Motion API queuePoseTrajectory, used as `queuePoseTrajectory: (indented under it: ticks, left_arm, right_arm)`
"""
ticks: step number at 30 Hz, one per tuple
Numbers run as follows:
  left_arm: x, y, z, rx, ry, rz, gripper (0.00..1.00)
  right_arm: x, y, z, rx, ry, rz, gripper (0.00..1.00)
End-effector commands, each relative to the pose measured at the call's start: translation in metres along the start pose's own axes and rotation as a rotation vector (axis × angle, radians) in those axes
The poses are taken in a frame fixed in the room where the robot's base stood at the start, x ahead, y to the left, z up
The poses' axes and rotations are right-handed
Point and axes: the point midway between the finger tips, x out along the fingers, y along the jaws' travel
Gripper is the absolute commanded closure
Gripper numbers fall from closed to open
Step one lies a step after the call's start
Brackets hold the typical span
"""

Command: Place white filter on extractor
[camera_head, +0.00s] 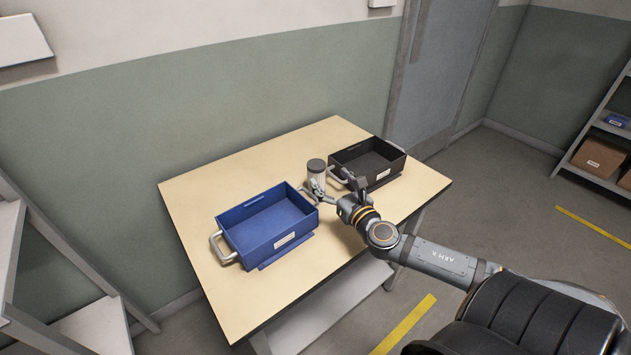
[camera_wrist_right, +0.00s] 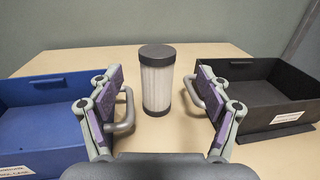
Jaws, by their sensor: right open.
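The white filter (camera_head: 316,180) is a white pleated cylinder with dark end caps. It stands upright on the table between the two bins, and it also shows in the right wrist view (camera_wrist_right: 157,82). My right gripper (camera_head: 335,189) is open, with its fingers (camera_wrist_right: 160,100) on either side of the line to the filter. The filter stands ahead of the fingers in the wrist view, and I see no contact. I cannot make out an extractor by name. My left gripper is in neither view.
A blue bin (camera_head: 236,236) with metal handles stands left of the filter, labelled as an extractor or similar too small to read. A black bin (camera_head: 396,178) stands to its right. The wooden table (camera_head: 215,180) is clear behind them. A shelf (camera_head: 577,171) stands far right.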

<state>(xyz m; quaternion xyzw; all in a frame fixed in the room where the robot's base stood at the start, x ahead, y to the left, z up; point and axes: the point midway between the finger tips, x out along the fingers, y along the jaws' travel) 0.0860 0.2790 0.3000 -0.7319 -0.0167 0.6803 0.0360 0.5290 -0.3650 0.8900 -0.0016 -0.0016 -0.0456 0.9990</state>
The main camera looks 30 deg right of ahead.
Motion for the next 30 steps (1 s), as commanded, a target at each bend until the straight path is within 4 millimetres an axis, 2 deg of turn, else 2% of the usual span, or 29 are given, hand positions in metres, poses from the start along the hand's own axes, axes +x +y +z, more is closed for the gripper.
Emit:
queuePoseTrajectory:
  ticks: [5,12,21,29,30]
  left_arm:
    - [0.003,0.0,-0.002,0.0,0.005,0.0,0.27]
    - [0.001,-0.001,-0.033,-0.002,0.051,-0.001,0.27]
    - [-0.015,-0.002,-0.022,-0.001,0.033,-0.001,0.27]
    - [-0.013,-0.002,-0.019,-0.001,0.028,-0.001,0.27]
    - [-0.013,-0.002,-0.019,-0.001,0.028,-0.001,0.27]
  right_arm:
    - [0.019,0.0,0.0,0.006,-0.001,-0.003,0.22]
    - [0.029,0.0,0.0,0.008,-0.002,-0.004,0.22]
    - [0.07,0.003,0.0,0.008,-0.001,-0.002,0.22]
    - [0.072,0.004,-0.003,0.004,0.001,0.001,0.22]
    - [0.072,0.004,-0.003,0.004,0.001,0.001,0.28]
